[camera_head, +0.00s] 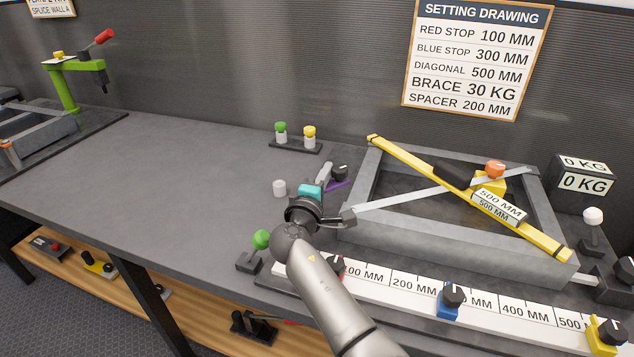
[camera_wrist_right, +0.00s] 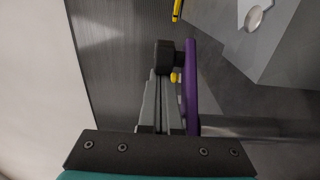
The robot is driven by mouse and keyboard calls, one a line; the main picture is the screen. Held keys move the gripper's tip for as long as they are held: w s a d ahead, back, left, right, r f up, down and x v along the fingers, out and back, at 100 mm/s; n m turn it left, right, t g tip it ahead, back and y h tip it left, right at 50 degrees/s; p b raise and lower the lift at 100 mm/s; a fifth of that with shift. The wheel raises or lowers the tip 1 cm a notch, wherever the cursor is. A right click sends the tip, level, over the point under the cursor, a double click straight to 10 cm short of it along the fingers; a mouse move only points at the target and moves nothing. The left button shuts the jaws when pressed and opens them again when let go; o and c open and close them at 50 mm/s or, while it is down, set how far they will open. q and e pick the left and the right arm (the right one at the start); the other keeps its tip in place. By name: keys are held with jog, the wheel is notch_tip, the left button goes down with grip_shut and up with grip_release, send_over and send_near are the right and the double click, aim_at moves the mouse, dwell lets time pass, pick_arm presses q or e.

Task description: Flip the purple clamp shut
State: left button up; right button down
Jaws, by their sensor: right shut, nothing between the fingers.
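A black knob (camera_head: 340,170) shows by the clamp; a black block (camera_wrist_right: 165,57) shows at the fingertips in the wrist view. My right gripper (camera_head: 326,171) is shut and empty, its fingers (camera_wrist_right: 160,105) close beside the purple bar. I cannot tell whether they touch it. How far the clamp stands open is hidden. My left gripper is not in view.
A grey frame (camera_head: 440,237) with a yellow bar (camera_head: 400,158) across it lies right of my gripper. A white ruler rail (camera_head: 385,277) with stops runs in front. A white cylinder (camera_head: 279,188) and green and yellow knobs (camera_head: 295,146) stand nearby. The left bench (camera_head: 150,170) is clear.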

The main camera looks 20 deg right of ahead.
aim_at(337, 176)
jog(key=shift+s+d+f+m+g+h+b, duration=0.1)
jog(key=shift+s+d+m+g+h+b, duration=0.15)
jog(key=shift+m+g+h, duration=0.2)
jog(key=shift+s+d+f+m+g+h+b, duration=0.1)
jog(key=shift+s+m+g+h+b, duration=0.15)
jog(key=shift+m+g+h, duration=0.15)
jog(key=shift+s+r, duration=0.1)
jog(key=shift+s, duration=0.7)
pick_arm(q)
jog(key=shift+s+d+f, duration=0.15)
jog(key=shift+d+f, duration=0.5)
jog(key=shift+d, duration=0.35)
pick_arm(e)
jog(key=shift+s, duration=0.1)
jog(key=shift+s+a, duration=0.1)
jog(key=shift+s, duration=0.05)
